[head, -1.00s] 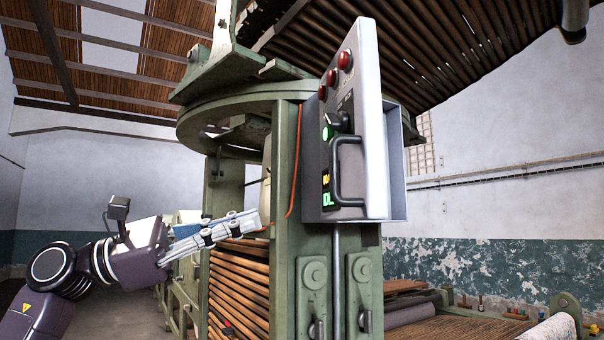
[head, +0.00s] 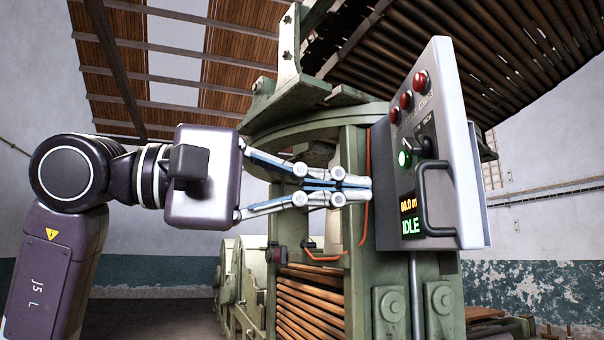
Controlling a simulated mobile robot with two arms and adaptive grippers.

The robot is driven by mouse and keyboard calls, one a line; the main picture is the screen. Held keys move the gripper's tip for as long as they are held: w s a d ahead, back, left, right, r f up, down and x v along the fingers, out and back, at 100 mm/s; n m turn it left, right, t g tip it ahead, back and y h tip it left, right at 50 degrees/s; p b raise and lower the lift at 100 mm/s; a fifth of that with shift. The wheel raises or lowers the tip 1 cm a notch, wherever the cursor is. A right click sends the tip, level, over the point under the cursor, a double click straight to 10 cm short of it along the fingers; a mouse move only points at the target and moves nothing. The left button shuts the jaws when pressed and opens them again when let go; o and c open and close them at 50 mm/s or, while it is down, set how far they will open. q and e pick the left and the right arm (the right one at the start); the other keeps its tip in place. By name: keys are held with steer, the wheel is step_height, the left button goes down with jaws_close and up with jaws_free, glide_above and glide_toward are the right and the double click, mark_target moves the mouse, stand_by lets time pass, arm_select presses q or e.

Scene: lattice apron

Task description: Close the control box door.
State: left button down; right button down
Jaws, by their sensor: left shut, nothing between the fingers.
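The control box (head: 482,190) is a grey metal box on a green machine post. Its door (head: 440,110) is a pale panel with red buttons, a green lamp, a dark knob, a lit display reading IDLE and a dark handle (head: 428,200). I see the panel at a steep angle, and how far it stands open is hard to tell. My left gripper (head: 365,189) is shut and empty. It points right, its tips by the panel's left edge, left of the handle. I cannot tell whether they touch it. My right gripper is not in view.
The green machine frame (head: 357,240) stands behind the gripper, with a round ring above and stacked wooden slats (head: 308,305) below. An orange cable (head: 368,165) runs along the post. A conduit (head: 415,290) drops below the box. Open room lies at left.

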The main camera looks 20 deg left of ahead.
mark_target(418, 193)
arm_select(q)
steer(key=p+x, duration=0.1)
steer(key=x, duration=0.5)
steer(key=shift+p, duration=0.35)
